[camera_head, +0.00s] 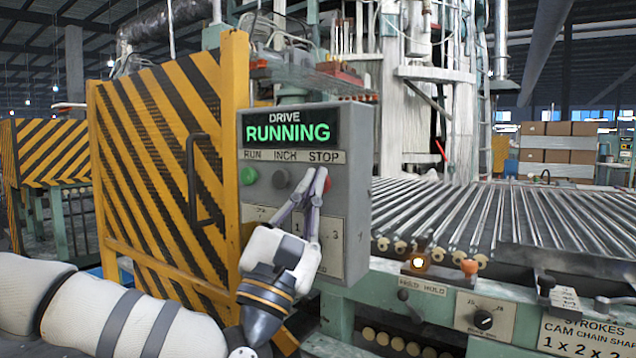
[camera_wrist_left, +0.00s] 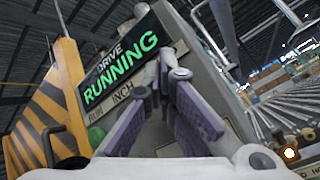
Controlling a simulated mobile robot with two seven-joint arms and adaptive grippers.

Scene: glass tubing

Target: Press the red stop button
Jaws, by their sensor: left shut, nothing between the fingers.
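The grey control box (camera_head: 352,140) carries a display (camera_head: 289,132) reading DRIVE RUNNING in green. Under it are the labels RUN, INCH and STOP. A green button (camera_head: 248,176) is under RUN and a dark button (camera_head: 281,178) under INCH. A sliver of the red stop button (camera_head: 327,184) shows under STOP, mostly hidden behind my left gripper (camera_head: 314,172). That gripper is shut and empty, its fingertips in front of the STOP position. I cannot tell whether they touch the button. In the left wrist view the fingers (camera_wrist_left: 166,80) hide it, while the display (camera_wrist_left: 120,68) still reads RUNNING. My right gripper is not in view.
A yellow-and-black striped guard (camera_head: 160,160) with a dark handle stands left of the box. A roller conveyor (camera_head: 500,215) runs off to the right. Below it, a green rail carries a lit amber lamp (camera_head: 419,261), an orange knob (camera_head: 469,267) and a black dial (camera_head: 483,319).

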